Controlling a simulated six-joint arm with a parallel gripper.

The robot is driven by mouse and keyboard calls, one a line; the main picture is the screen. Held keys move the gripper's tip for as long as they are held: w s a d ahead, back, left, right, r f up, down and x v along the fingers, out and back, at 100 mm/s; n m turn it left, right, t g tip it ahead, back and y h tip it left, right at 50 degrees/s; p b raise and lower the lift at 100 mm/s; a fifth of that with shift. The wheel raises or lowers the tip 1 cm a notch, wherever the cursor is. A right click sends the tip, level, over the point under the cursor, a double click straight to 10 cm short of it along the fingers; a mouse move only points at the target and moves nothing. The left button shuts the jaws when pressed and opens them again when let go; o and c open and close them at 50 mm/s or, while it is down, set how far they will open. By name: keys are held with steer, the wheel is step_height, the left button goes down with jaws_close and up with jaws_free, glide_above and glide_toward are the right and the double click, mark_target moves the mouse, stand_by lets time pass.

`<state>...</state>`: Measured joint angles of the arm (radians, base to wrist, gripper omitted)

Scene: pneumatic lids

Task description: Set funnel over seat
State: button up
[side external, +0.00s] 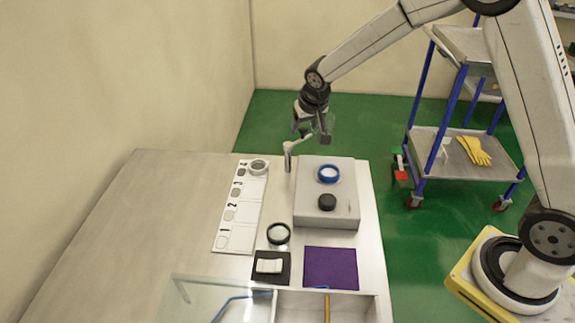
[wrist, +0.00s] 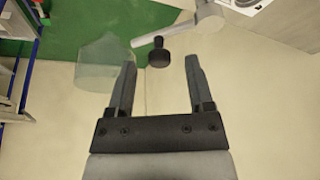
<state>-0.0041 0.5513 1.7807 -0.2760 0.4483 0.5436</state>
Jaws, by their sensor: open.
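A clear, see-through piece that looks like the funnel (wrist: 105,58) is in the wrist view, left of the left finger and beyond it. It also shows faintly beside my gripper in the side view (side external: 329,124); what supports it is hidden. My gripper (wrist: 158,72) is open, with nothing visible gripped between its fingers. In the side view my gripper (side external: 313,128) is above the far end of the table. A blue ring (side external: 329,173), possibly the seat, lies on a grey box (side external: 342,215) below and near it. A black round knob (side external: 327,202) is on the same box.
A grey post (side external: 288,160) with a side arm stands close to my gripper; a black knob (wrist: 158,55) shows beyond the fingers. A numbered strip (side external: 232,225), black-rimmed ring (side external: 278,234), purple mat (side external: 331,267) and glass panel (side external: 195,298) are nearer. The table's left is clear.

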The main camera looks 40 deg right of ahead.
steer(key=shift+w+f, duration=0.2)
steer(key=shift+f, duration=0.15)
jaws_close()
stand_by(1.3)
